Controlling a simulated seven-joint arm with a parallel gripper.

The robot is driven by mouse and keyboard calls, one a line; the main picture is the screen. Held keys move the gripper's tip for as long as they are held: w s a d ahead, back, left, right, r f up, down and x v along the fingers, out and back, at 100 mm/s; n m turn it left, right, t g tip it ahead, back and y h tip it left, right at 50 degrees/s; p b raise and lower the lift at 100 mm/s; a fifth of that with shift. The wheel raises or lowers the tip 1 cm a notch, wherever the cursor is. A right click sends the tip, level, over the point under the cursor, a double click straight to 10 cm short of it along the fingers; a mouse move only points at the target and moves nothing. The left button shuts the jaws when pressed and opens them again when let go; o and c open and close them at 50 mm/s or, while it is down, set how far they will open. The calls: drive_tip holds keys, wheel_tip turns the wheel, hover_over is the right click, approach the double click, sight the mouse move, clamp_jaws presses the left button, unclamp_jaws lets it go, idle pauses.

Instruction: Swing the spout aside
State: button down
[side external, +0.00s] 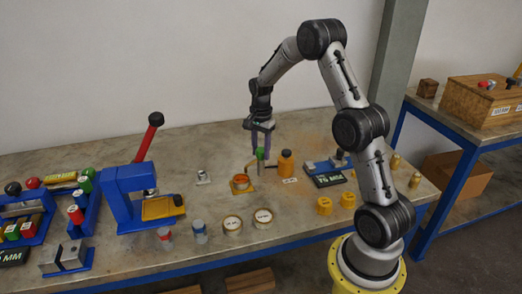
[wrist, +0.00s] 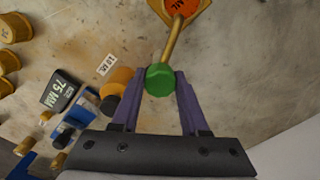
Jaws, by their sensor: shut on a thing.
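My gripper (side external: 261,148) has purple fingers and points down over the bench. In the wrist view my gripper (wrist: 161,84) is shut on a green knob (wrist: 160,79), with a finger on each side. The green knob also shows in the side view (side external: 260,154). A brass spout (wrist: 175,40) runs from the knob to a vessel with an orange top (wrist: 180,5). That vessel also shows in the side view (side external: 240,182), on a yellow square plate (side external: 243,190). The spout lies over the bench, to the right of the vessel in the side view.
An orange bottle (side external: 286,164) stands close right of my gripper; it also shows in the wrist view (wrist: 117,82). A blue-grey fixture with a 75 MM plate (side external: 328,181) is farther right. A blue press (side external: 128,205) stands left.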

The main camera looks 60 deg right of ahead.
drive_tip(key=m, duration=0.4)
drive_tip(key=shift+r+m, duration=0.1)
drive_tip(key=shift+m, duration=0.2)
drive_tip(key=m, duration=0.3)
drive_tip(key=shift+m, duration=0.4)
drive_tip(key=m, duration=0.8)
drive_tip(key=shift+m, duration=0.4)
drive_tip(key=shift+c, duration=2.1)
unclamp_jaws()
